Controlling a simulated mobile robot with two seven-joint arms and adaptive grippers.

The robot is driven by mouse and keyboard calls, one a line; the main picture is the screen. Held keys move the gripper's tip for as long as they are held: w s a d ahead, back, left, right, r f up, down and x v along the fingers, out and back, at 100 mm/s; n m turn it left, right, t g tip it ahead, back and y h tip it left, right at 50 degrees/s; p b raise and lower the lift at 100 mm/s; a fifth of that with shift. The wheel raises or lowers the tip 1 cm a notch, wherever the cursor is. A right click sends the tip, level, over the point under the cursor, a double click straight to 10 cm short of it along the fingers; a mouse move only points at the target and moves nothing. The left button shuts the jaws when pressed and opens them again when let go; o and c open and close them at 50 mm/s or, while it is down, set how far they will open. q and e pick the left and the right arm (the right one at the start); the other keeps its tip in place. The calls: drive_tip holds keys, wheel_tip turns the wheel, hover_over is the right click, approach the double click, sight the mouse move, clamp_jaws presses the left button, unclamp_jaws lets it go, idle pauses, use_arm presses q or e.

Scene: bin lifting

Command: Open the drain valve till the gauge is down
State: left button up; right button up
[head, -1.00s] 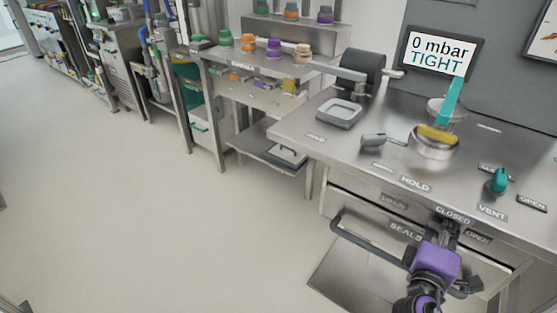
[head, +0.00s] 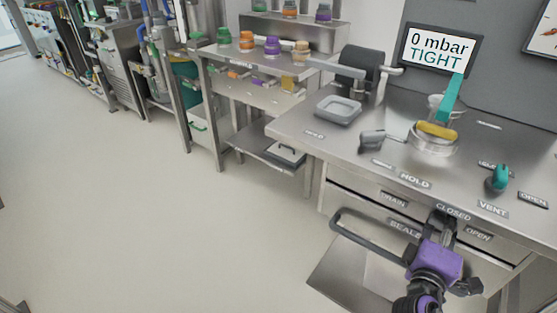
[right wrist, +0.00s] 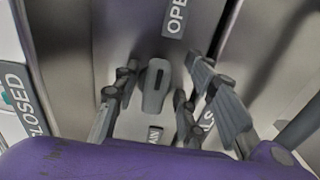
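The gauge screen (head: 440,49) at the back of the bench reads "0 mbar TIGHT". The drain valve's grey lever (right wrist: 156,86) shows in the right wrist view, near the "OPEN", "CLOSED" and partly hidden drain labels. My right gripper (head: 442,216) is at the bench's front panel, below the "CLOSED" label, and hides the lever in the head view. In the right wrist view its fingers (right wrist: 158,92) are spread, with the lever between them. A gap shows on the lever's left side; contact on the right is unclear. My left gripper is not in view.
A teal vent knob (head: 498,178) stands on the bench top at right. A round vessel (head: 432,140) with a yellow part and a grey tray (head: 338,110) are behind. A drawer handle (head: 365,238) juts out left of my right gripper. The floor at left is clear.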

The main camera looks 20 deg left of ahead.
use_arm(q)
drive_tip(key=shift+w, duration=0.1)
use_arm(e)
drive_tip(key=shift+r, duration=0.1)
drive_tip(key=shift+s, duration=0.15)
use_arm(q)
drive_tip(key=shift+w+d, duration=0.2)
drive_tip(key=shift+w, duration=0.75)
use_arm(e)
drive_tip(key=v, duration=1.1)
drive_tip(key=shift+s+a, duration=0.2)
drive_tip(key=shift+s, duration=0.15)
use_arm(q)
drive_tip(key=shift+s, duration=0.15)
use_arm(e)
drive_tip(key=shift+r, duration=0.1)
